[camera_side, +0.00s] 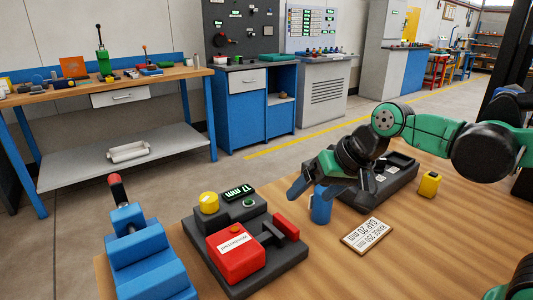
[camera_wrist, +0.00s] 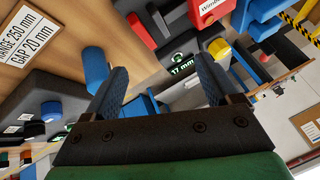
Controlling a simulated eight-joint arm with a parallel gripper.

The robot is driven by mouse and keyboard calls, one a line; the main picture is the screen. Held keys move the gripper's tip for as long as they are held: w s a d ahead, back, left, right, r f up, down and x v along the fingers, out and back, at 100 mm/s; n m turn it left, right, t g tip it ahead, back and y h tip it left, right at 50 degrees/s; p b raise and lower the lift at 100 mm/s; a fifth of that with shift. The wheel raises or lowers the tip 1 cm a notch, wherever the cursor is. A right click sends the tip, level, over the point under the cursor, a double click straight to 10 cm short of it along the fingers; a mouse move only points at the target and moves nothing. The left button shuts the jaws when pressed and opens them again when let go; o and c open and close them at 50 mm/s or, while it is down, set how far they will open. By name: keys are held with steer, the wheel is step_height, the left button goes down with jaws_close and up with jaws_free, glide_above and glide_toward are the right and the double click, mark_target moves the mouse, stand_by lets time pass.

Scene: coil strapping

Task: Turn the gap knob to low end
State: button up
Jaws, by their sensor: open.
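The strapping device (camera_side: 292,254) sits on the wooden table on a dark base. Its display (camera_side: 238,192) reads 17 mm and also shows in the wrist view (camera_wrist: 182,70). A small green-ringed round control (camera_side: 249,202) is beside the display; I cannot tell for sure that it is the gap knob. A yellow round part (camera_side: 209,202) stands left of the display, and a red block (camera_side: 236,251) is in front. My gripper (camera_side: 306,186) is open and empty, above and to the right of the device. In the wrist view the display lies between the fingers.
A blue cylinder (camera_side: 320,206) stands just under my gripper. A card (camera_side: 367,236) reading range 250 mm, gap 20 mm lies nearby. A dark box (camera_side: 402,183) and a yellow container (camera_side: 428,184) are behind. A blue stepped fixture (camera_side: 150,265) stands at left.

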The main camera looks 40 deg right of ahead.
steer(key=s+d+n+h, duration=0.1)
steer(key=n, duration=0.1)
steer(key=s+d+f+n, duration=0.1)
steer(key=s, duration=0.1)
steer(key=shift+s+f+n+t+h, duration=0.1)
steer(key=shift+f+n+t+h, duration=0.1)
steer(key=shift+n+t+h, duration=0.2)
steer(key=m+g+y, duration=0.2)
steer(key=m+y, duration=0.3)
steer(key=m, duration=1.1)
glide_toward(210, 196)
steer(key=s+d, duration=0.2)
steer(key=s, duration=0.1)
steer(key=w+a+f+m+y, duration=0.1)
steer(key=m, duration=0.1)
steer(key=w+f+m+g+y, duration=0.1)
steer(key=w+m, duration=0.1)
steer(key=w+a+f+m+y, duration=0.1)
steer(key=w+f+m, duration=0.1)
steer(key=shift+w+a, duration=0.2)
steer(key=shift+a, duration=0.1)
steer(key=shift+w+a+f+m, duration=0.15)
steer(key=shift+w+f+m, duration=0.05)
steer(key=shift+m, duration=0.2)
steer(key=shift+g, duration=0.3)
steer(key=x, duration=0.5)
steer(key=shift+w+a+f, duration=0.1)
steer(key=shift+a+f, duration=0.1)
